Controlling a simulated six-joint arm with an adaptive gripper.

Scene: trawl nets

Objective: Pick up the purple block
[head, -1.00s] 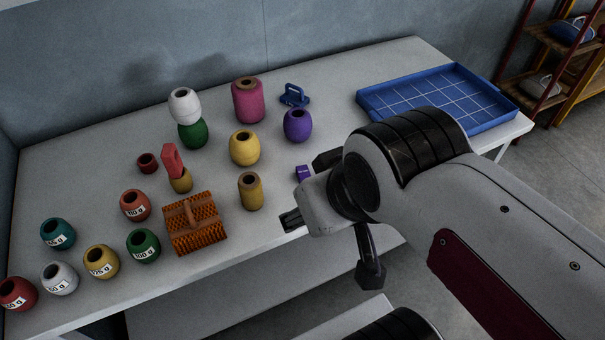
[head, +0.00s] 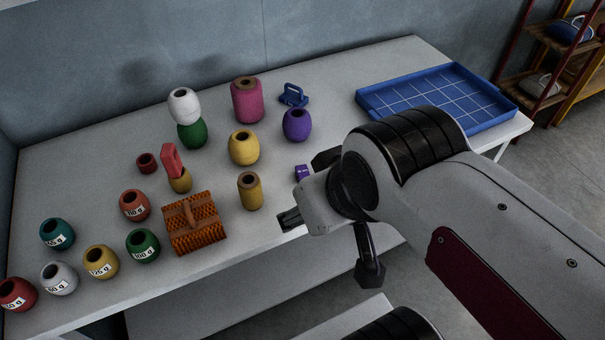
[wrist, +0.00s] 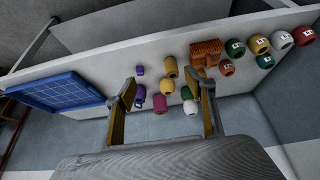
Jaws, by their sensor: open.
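The small purple block (head: 302,172) lies on the white table, partly hidden behind my wrist in the head view. It also shows in the wrist view (wrist: 140,70), just above the left fingertip. My gripper (wrist: 167,84) is open and empty, its two fingers wide apart in the wrist view. In the head view only parts of the gripper show, near the table's front edge. The block is outside the fingers, and I cannot tell the height of the gripper above the table.
A purple spool (head: 297,124), a yellow spool (head: 244,148) and a tan spool (head: 250,191) stand near the block. A blue gridded tray (head: 375,108) is at the right. Bare table lies between tray and spools.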

